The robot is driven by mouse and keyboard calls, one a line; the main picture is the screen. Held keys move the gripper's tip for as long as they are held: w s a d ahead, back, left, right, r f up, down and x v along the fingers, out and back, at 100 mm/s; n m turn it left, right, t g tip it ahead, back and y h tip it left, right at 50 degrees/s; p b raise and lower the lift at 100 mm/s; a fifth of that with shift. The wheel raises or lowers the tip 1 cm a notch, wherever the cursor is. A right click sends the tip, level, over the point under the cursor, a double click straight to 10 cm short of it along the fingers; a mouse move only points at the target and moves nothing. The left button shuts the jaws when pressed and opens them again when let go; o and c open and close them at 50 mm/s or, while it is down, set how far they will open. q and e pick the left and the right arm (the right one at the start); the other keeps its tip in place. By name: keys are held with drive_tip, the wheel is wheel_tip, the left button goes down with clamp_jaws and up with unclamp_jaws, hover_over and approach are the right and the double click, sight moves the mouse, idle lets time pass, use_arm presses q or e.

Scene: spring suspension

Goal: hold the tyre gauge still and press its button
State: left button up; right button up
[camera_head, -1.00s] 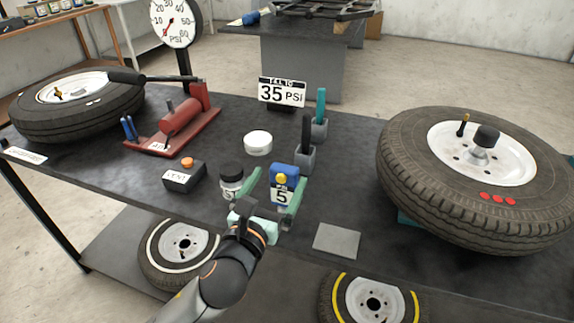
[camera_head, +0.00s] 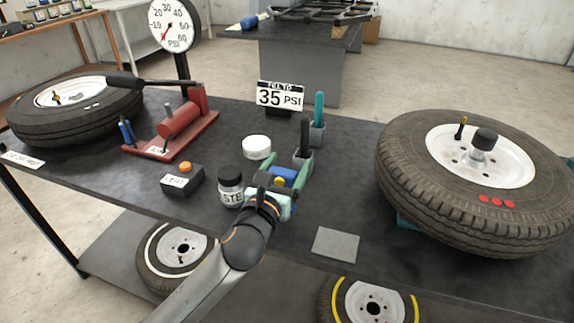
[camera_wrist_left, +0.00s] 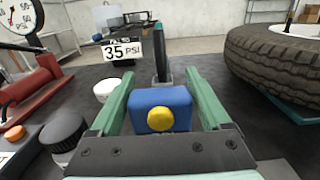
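A small blue block with a round yellow button (camera_wrist_left: 160,119), which I take for the tyre gauge, stands on the dark bench; it also shows in the head view (camera_head: 284,175). My left gripper (camera_wrist_left: 158,85) is around it, with one green finger on each side. Narrow gaps seem to show beside the block, so the fingers look open; contact is hard to judge. In the head view my left gripper (camera_head: 283,183) partly covers the block, and its front label is hidden. My right gripper is in neither view.
A black-lidded jar (camera_head: 230,188) stands close left of my gripper. A black box with an orange button (camera_head: 184,180), a white round lid (camera_head: 256,147), a red pump (camera_head: 180,125) and grey holders (camera_head: 303,160) are nearby. A large tyre (camera_head: 400,190) lies right. A grey plate (camera_head: 335,244) lies in front.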

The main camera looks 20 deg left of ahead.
use_arm(q)
drive_tip(key=c, duration=1)
drive_tip(key=o, duration=0.8)
clamp_jaws()
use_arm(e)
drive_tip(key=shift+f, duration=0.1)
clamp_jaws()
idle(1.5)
